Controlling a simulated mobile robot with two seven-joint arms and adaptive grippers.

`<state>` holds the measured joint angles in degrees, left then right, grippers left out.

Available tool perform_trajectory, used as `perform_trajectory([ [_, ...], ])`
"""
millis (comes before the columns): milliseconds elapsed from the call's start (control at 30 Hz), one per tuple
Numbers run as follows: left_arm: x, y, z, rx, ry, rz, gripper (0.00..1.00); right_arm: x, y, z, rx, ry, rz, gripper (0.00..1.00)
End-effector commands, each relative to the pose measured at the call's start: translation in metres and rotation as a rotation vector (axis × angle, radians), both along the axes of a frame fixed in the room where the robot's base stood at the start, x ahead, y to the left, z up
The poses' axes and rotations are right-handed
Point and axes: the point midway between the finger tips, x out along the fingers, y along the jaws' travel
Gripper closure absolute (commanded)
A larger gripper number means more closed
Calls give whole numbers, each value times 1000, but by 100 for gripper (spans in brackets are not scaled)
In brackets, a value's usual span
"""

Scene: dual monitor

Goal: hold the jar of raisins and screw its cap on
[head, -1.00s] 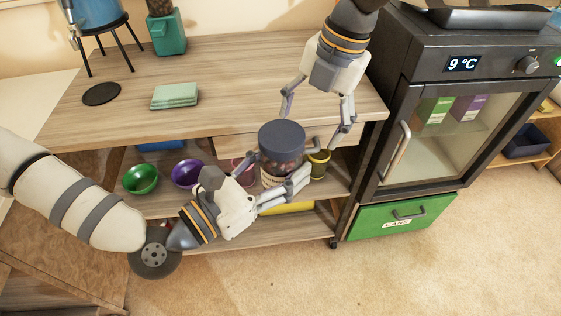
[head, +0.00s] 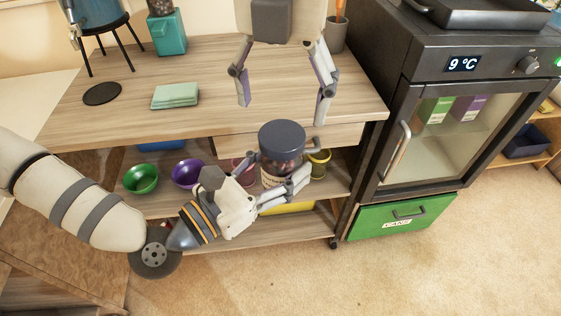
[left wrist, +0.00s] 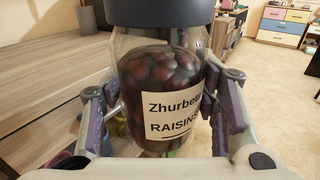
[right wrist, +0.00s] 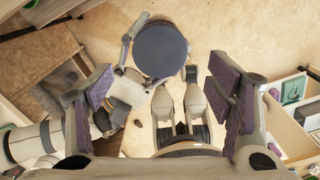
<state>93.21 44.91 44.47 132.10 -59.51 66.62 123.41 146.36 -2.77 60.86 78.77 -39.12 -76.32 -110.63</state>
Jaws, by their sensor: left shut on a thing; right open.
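The jar of raisins (left wrist: 160,85) is clear glass with dark raisins and a white label. It is upright, held in front of the counter's edge. Its dark blue cap (head: 282,137) sits on top of the jar; I cannot tell how tightly. My left gripper (head: 278,172) is shut around the jar's body, with purple pads on both sides in the left wrist view (left wrist: 160,112). In the right wrist view the cap (right wrist: 160,50) lies beyond the spread fingers (right wrist: 165,85).
The wooden counter (head: 210,70) holds green cloths (head: 175,96) and a black disc (head: 101,93). Below, a shelf holds a green bowl (head: 141,178) and a purple bowl (head: 188,173). A dark fridge (head: 440,135) stands at the right. The carpet in front is clear.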

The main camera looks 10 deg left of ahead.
Motion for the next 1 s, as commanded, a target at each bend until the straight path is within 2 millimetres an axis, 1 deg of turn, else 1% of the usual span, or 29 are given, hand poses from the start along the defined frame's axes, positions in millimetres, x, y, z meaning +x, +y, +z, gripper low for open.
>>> perform_trajectory([
  [100, 0, 0, 1, -1, -2, 0, 100, 0, -1, -22, -3, 3, 0, 26],
  [200, 0, 0, 1, -1, -2, 0, 100, 0, 0, -38, -2, 3, 1, 26],
  [300, 0, 0, 1, -1, -2, 0, 100, 0, 0, -49, -1, 0, 0, 26],
  [433, 0, 0, 1, -1, -2, 0, 100, 0, 0, -57, -1, 0, 0, 26],
  [700, 0, 0, 1, -1, -2, 0, 100, 0, 0, -58, 0, -1, 0, 26],
  [733, 0, 0, 1, -1, -2, 0, 100, 0, 0, -58, 0, -1, 0, 31],
  [767, 0, 0, 1, -1, -2, 0, 100, 0, 0, -58, 0, -1, 0, 38],
  [800, 0, 0, 1, -1, -2, 0, 100, 0, 0, -58, 0, -1, 0, 47],
  [867, 0, 0, 1, -1, -2, 0, 100, 0, 0, -58, 0, -1, 0, 60],
  [900, 0, 0, 1, -1, -2, 0, 100, 0, 0, -58, 0, -1, 0, 69],
  [933, 0, 0, 1, -1, -2, 0, 100, 0, 0, -58, 0, -1, 0, 76],
  [1000, 0, 0, 1, -1, -2, 0, 100, 0, 0, -58, 0, -1, -1, 77],
])
